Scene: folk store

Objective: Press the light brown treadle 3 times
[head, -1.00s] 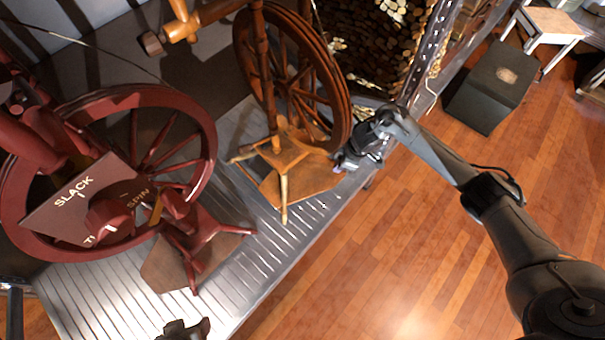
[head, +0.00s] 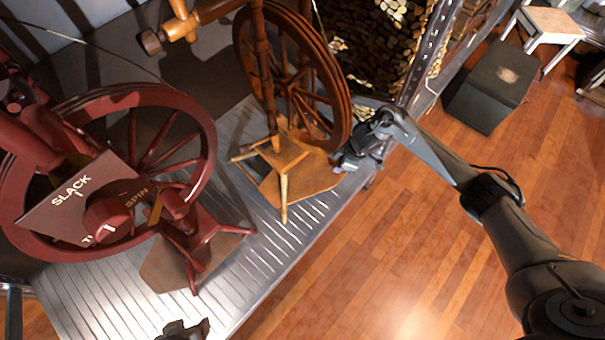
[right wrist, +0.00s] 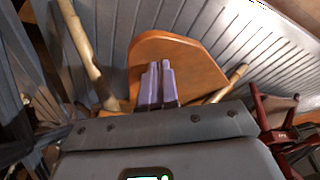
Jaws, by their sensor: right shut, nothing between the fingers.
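The light brown treadle (head: 308,184) is a flat board low under the brown spinning wheel (head: 345,95), just above the metal platform. My right gripper (head: 341,168) is at the treadle's right edge, with its fingers shut and empty. In the right wrist view the shut purple fingertips (right wrist: 158,68) overlap the treadle board (right wrist: 195,58). Whether they touch it I cannot tell. Pale wooden legs stand on both sides of the board there. A dark piece at the bottom edge of the head view, probably my left gripper (head: 185,330), is mostly cut off.
A dark red spinning wheel (head: 205,130) with a SLACK/SPIN panel (head: 75,205) stands left, with its own brown board (head: 160,268) below. The ribbed metal platform (head: 100,295) ends at an edge over the wooden floor (head: 330,280). A dark box (head: 490,88) stands upper right.

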